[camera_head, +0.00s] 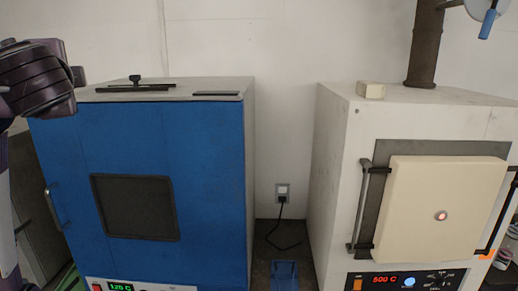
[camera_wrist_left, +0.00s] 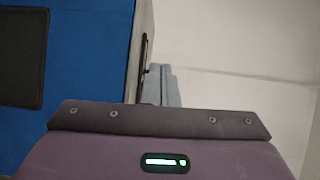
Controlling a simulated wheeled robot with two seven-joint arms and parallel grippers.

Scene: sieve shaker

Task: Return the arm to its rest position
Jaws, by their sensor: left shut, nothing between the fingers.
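My left arm (camera_head: 40,78), dark purple, is raised at the upper left edge of the head view, in front of the blue oven's upper left corner. In the left wrist view my left gripper (camera_wrist_left: 163,86) shows as grey fingers beyond the purple wrist housing. The fingers are together with nothing between them. The blue oven (camera_head: 210,165) has its door shut and its display lit. Its blue front and dark window also fill the left of the wrist view (camera_wrist_left: 85,60). My right gripper is in neither view.
A white furnace (camera_head: 333,160) with a shut cream door (camera_head: 410,210) and a red display stands at the right. A dark flue pipe (camera_head: 425,45) rises from it. A small cream block (camera_head: 371,90) lies on top. A blue container (camera_head: 285,274) stands low between the two.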

